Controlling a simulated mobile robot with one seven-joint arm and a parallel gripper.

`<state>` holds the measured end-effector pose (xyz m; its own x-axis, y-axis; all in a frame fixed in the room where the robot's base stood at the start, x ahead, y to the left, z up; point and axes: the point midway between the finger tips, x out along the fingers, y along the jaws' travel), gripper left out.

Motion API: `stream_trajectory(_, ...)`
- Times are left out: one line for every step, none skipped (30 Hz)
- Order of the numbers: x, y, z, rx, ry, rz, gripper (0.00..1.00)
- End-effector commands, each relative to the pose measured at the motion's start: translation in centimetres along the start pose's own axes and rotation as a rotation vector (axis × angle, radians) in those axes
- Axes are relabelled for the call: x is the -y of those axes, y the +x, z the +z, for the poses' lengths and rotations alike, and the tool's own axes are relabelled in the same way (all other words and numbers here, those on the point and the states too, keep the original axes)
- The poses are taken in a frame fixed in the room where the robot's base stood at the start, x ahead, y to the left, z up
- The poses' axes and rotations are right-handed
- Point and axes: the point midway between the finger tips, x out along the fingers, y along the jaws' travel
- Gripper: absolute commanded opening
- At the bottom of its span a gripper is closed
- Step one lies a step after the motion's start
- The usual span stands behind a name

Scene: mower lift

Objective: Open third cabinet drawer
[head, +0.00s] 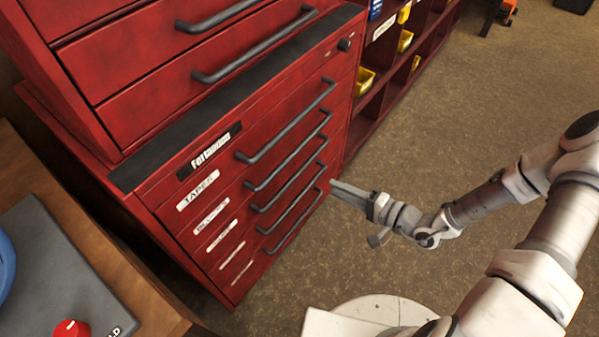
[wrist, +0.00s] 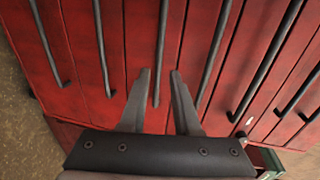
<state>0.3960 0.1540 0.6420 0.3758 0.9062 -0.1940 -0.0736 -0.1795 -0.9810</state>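The red cabinet (head: 160,190) has several drawers stacked in its lower part, each with a dark bar handle. The third drawer's handle (head: 290,174) runs slantwise in the middle of the stack, and all drawers look closed. My gripper (head: 333,186) is in front of the drawer fronts, near the right ends of the handles. In the wrist view my gripper (wrist: 160,72) is open, its two fingers apart. The third handle (wrist: 161,45) lines up between them in that picture. I cannot tell whether the fingertips reach around the bar. Nothing is held.
A red shelf with yellow bins (head: 363,80) stands to the right of the cabinet. A wooden table (head: 80,235) with a dark box is at lower left. The brown floor (head: 480,110) at right is open.

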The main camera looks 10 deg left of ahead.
Motion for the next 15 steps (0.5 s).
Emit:
stream_trajectory(-0.2, 1.3, 0.2, 0.005, -0.001, -0.002, 0.31)
stream_trajectory(-0.2, 1.9, 0.2, 0.005, 0.000, -0.001, 0.31)
stream_trajectory(-0.2, 2.8, 0.1, 0.004, -0.001, -0.001, 0.31)
stream_trajectory(-0.2, 3.5, 0.1, 0.004, 0.000, -0.002, 0.31)
stream_trajectory(-0.3, 4.2, 0.1, 0.004, 0.000, -0.001, 0.31)
stream_trajectory(-0.3, 5.0, 0.2, 0.005, 0.000, -0.001, 0.31)
stream_trajectory(-0.3, 5.7, 0.1, 0.004, -0.001, -0.001, 0.31)
stream_trajectory(-0.3, 6.4, 0.1, 0.004, -0.001, -0.001, 0.31)
stream_trajectory(-0.3, 7.2, 0.1, 0.004, -0.001, -0.001, 0.31)
stream_trajectory(-0.2, 7.8, 0.1, 0.004, -0.001, -0.001, 0.31)
stream_trajectory(-0.2, 8.4, 0.1, 0.004, 0.000, -0.002, 0.31)
stream_trajectory(-0.3, 9.2, 0.1, 0.004, 0.000, -0.001, 0.31)
stream_trajectory(-0.3, 9.7, 0.1, 0.003, 0.000, 0.000, 0.31)
stream_trajectory(-0.2, 10.2, 0.1, 0.003, 0.000, -0.001, 0.31)
stream_trajectory(-0.2, 10.8, 0.1, 0.003, -0.001, -0.001, 0.31)
